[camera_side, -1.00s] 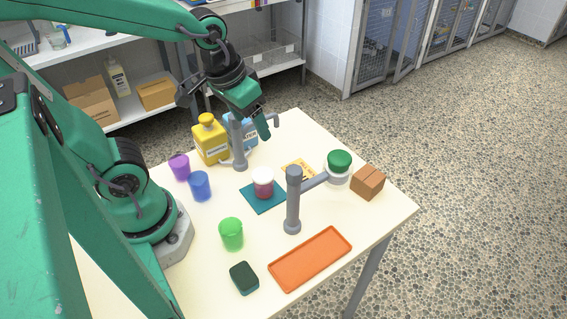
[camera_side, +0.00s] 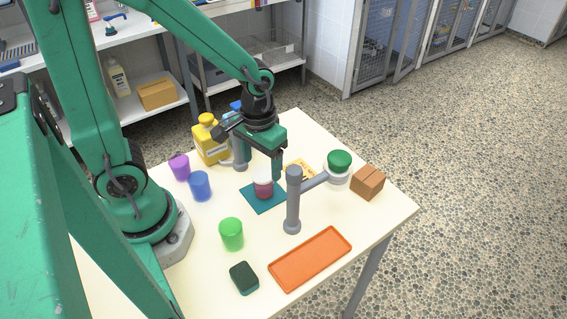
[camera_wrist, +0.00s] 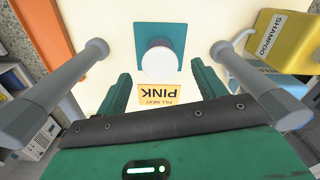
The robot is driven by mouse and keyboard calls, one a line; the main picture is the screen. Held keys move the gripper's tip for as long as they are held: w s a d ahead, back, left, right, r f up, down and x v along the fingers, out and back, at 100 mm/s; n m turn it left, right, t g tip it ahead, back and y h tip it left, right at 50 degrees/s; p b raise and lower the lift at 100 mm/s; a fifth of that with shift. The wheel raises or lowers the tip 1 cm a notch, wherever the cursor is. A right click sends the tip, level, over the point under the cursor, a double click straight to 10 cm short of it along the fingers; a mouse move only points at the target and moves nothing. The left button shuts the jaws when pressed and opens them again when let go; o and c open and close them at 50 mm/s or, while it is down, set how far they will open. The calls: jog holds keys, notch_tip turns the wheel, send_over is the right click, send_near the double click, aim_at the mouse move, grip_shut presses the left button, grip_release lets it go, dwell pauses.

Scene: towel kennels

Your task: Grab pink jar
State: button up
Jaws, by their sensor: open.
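The pink jar (camera_side: 264,188) with a white lid stands upright on a teal mat (camera_side: 256,199) near the middle of the table. In the wrist view its white lid (camera_wrist: 162,63) hides most of its body, and the mat (camera_wrist: 145,32) shows around it. A yellow card (camera_wrist: 169,97) reading PINK lies beside the mat. My gripper (camera_side: 272,168) is close above the jar and points down at it. In the wrist view the fingers of my gripper (camera_wrist: 160,84) are apart, with the lid showing beyond the gap between their tips. They hold nothing.

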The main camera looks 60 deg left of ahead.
aim_at(262, 184)
jog(key=shift+f, duration=1.25)
jog(key=shift+f, duration=0.1)
jog(key=shift+s+f, duration=0.1)
jog(key=shift+f, duration=2.4)
jog(key=c, duration=1.1)
